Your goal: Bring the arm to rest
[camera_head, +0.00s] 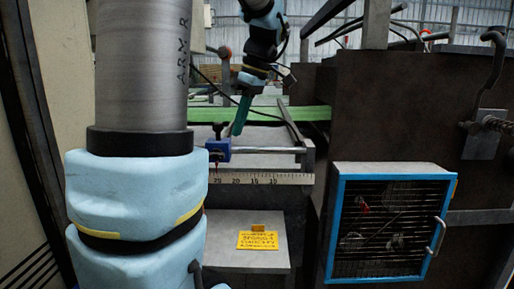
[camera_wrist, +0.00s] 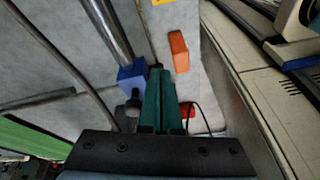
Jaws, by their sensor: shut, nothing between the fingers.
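My gripper (camera_head: 236,132) hangs from my arm in the upper middle of the head view, its green fingers pointing down and slightly left. In the wrist view the fingers of my gripper (camera_wrist: 160,72) lie together, with nothing held between them. A blue block (camera_head: 218,150) on a metal rod is just below and left of the fingertips in the head view. The blue block also shows close to the left of the fingertips in the wrist view (camera_wrist: 132,74). I cannot tell the exact gap between them.
A ruler scale (camera_head: 262,179) runs below the rod. A grey box below bears a yellow sign (camera_head: 258,240). A blue-framed mesh door (camera_head: 336,230) and a lever handle (camera_head: 494,68) are on the dark cabinet at right. An orange piece (camera_wrist: 178,50) lies beyond the fingertips.

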